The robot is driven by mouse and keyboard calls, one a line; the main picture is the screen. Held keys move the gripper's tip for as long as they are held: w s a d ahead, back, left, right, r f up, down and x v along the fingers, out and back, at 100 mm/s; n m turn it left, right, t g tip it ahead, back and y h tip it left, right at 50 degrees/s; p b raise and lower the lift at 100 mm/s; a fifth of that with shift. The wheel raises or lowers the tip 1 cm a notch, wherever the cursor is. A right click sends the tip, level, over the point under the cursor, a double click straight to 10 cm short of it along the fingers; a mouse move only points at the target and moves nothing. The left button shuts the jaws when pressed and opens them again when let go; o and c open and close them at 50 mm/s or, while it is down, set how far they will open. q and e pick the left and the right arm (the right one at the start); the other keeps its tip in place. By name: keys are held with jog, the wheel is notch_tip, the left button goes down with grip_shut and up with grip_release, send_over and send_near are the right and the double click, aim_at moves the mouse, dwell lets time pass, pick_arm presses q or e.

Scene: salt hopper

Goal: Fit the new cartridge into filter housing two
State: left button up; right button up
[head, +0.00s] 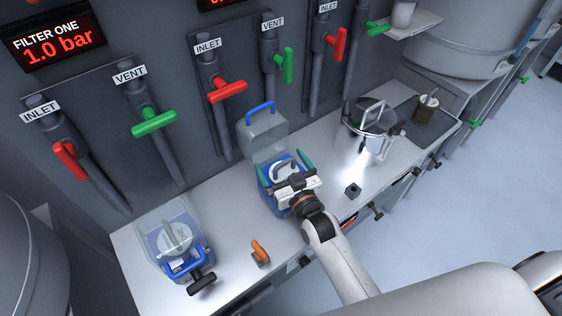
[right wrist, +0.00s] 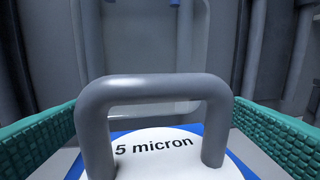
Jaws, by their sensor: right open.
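The cartridge, with a white top and a grey loop handle (head: 284,171), sits in the open blue middle housing (head: 276,206). The right wrist view shows its white top (right wrist: 150,154), marked "5 micron", with blue around it, and the grey handle (right wrist: 155,88) standing up. How deep it sits I cannot tell. The housing's clear lid (head: 263,138) with a blue handle is raised behind. My right gripper (head: 285,167) is open over the housing. Its teal fingers are on either side of the handle, with gaps on both sides. My left gripper is not in view.
A closed housing (head: 174,238) stands at left and a steel vessel (head: 372,128) at right. A brown cylinder (head: 426,107) stands on a dark mat. An orange piece (head: 260,253) and a dark block (head: 353,190) lie on the bench. Red and green valve handles line the wall.

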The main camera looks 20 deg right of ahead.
jog(key=shift+s+d+f+p, duration=0.1)
jog(key=shift+s+f+p, duration=0.2)
jog(key=shift+s, duration=0.35)
jog(key=shift+s+d+f+p, duration=0.15)
jog(key=shift+s+f, duration=0.1)
jog(key=shift+s, duration=0.4)
jog(key=shift+s+d+r+p, duration=0.15)
jog(key=shift+s+p, duration=0.15)
jog(key=shift+s, duration=0.4)
jog(key=shift+s+d+r+p, duration=0.15)
jog(key=shift+s+p, duration=0.15)
jog(key=shift+s, duration=0.4)
jog(key=shift+a, duration=0.1)
jog(key=s+d+b, duration=0.1)
jog(key=s+b, duration=0.1)
jog(key=s, duration=1)
jog(key=shift+d, duration=0.4)
jog(key=shift+w, duration=0.1)
